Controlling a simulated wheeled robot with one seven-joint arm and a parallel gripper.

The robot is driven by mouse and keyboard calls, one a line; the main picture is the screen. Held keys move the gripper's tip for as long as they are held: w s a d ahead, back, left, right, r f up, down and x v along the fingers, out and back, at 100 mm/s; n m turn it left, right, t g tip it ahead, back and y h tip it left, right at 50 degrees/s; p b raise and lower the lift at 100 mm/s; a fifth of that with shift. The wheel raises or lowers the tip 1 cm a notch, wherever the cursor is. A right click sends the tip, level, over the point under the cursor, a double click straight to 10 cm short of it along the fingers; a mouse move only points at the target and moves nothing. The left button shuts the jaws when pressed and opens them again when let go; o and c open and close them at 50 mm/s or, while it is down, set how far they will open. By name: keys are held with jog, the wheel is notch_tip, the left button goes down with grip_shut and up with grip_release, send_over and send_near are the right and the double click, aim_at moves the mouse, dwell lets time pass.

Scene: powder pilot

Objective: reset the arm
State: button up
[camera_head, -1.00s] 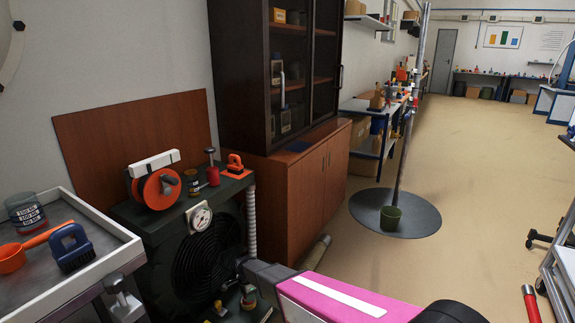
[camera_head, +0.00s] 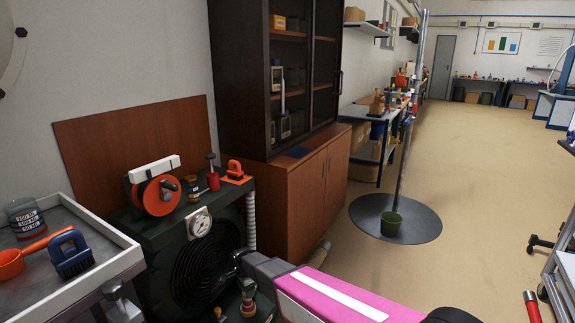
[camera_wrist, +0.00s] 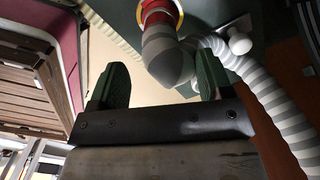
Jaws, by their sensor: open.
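My gripper (camera_wrist: 162,80) is open in the wrist view, with its two green fingertips apart. Nothing is held between them. A grey striped elbow pipe with a red collar (camera_wrist: 160,14) shows beyond and between the fingers; I cannot tell whether they touch it. In the head view my pink arm reaches in from the bottom right, its far end low in front of the dark green machine (camera_head: 205,262). The fingers are not clear in that view.
The machine carries a gauge (camera_head: 199,225), an orange reel (camera_head: 160,194) and small tools. A grey tray (camera_head: 100,283) stands at left, with an orange scoop and a blue brush. Open floor lies to the right.

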notch_tip(320, 180, up, 3)
jog(key=shift+f, duration=0.1)
jog(key=s+d+r+n, duration=0.3)
jog(key=d+r, duration=0.2)
jog(key=d, duration=0.7)
jog(key=s+d+r+n, duration=0.4)
jog(key=d+r, duration=0.2)
jog(key=d, duration=0.6)
jog(key=s+d+r+n, duration=0.3)
jog(key=d+r, duration=0.3)
jog(key=d, duration=0.7)
jog(key=shift+s+r+n, duration=0.2)
jog(key=shift+s+n, duration=0.2)
jog(key=shift+n, duration=0.1)
